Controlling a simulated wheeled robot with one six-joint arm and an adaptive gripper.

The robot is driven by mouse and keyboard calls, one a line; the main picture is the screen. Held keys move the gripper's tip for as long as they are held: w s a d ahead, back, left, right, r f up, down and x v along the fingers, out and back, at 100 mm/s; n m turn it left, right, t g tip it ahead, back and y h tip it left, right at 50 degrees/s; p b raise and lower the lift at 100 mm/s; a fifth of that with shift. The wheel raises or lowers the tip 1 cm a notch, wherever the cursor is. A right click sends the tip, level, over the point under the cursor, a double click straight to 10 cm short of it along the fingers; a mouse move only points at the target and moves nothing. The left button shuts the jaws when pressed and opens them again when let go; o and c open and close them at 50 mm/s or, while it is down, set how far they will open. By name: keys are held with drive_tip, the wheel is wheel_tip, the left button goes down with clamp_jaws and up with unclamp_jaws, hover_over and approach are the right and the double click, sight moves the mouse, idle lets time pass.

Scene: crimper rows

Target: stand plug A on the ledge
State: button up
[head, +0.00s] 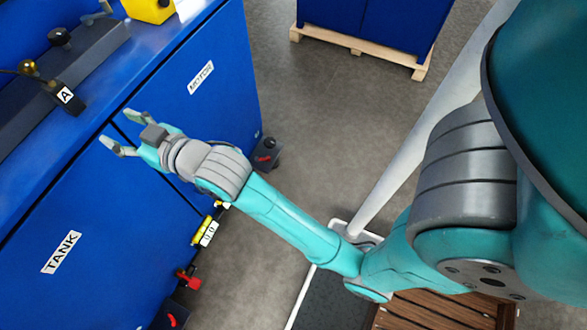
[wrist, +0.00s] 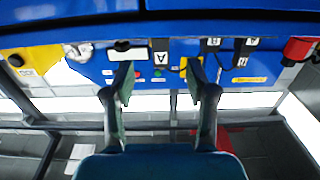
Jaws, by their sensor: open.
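A dark block with a white label "A" (head: 65,97), probably plug A, is at the front edge of the blue cabinet top in the head view. It touches or sits beside a long dark bar (head: 100,45); I cannot tell if the bar is the ledge. My gripper (head: 122,132) is open and empty, in front of the cabinet and to the right of the block. In the wrist view my gripper (wrist: 160,82) has its fingers apart with nothing between them.
The blue cabinet front (head: 110,215) carries TANK and MOTOR signs. A yellow box (head: 150,9) stands on top. Small red-and-black fittings (head: 187,277) stick out low down. A blue crate on a pallet (head: 360,45) stands behind. The grey floor between is clear.

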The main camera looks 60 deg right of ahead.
drive_tip(key=s+f+g, duration=0.1)
drive_tip(key=s+f, duration=0.8)
drive_tip(key=f, duration=0.1)
drive_tip(key=s+f+g, duration=0.1)
drive_tip(key=s+f, duration=0.2)
drive_tip(key=s, duration=1.2)
drive_tip(key=s+f+g, duration=0.1)
drive_tip(key=s+f, duration=0.2)
drive_tip(key=s, duration=1.2)
drive_tip(key=shift+s+f, duration=0.15)
drive_tip(key=shift+s, duration=0.15)
